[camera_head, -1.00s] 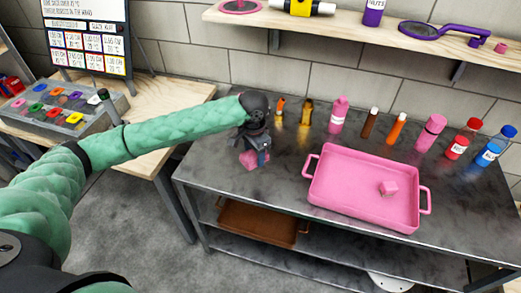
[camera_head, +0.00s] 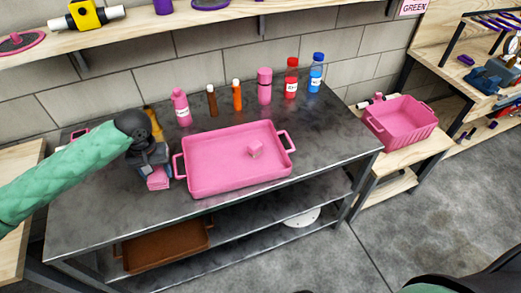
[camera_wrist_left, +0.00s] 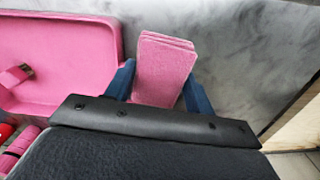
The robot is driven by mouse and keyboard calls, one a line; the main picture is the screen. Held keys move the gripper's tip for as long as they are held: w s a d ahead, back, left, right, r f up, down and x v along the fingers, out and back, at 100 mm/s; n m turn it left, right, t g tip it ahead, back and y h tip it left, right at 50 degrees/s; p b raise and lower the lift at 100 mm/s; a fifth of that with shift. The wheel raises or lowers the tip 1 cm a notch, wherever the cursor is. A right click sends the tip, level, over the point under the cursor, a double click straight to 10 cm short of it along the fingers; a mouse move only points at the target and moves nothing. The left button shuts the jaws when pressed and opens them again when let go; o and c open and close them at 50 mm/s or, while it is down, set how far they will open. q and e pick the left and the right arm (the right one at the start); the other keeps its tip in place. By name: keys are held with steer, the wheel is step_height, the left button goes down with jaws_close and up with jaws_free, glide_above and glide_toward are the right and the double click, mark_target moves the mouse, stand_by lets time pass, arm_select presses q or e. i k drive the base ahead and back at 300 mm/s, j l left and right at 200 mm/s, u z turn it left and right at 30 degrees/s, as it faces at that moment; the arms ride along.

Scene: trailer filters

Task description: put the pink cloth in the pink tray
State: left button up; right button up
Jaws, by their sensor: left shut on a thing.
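The pink cloth (camera_head: 158,180) is a small folded stack. My left gripper (camera_head: 157,172) is shut on it, just left of the pink tray (camera_head: 205,187) on the metal table. In the left wrist view the cloth (camera_wrist_left: 163,70) sits between the two blue fingers, and the tray (camera_wrist_left: 112,85) is beside it on the left. I cannot tell whether the cloth touches the table. My right gripper is not in view.
Several bottles, such as a pink one (camera_head: 181,108) and a red one (camera_head: 290,80), stand behind the tray. A pink crate (camera_head: 400,122) is on a wooden bench at the right. A brown tray (camera_head: 165,247) lies on the lower shelf.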

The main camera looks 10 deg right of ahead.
mark_target(214, 165)
steer(key=k+j+z, duration=0.2)
steer(key=j+z, duration=0.2)
steer(key=k+j+z, duration=0.2)
steer(key=z, duration=0.15)
steer(key=k, duration=0.05)
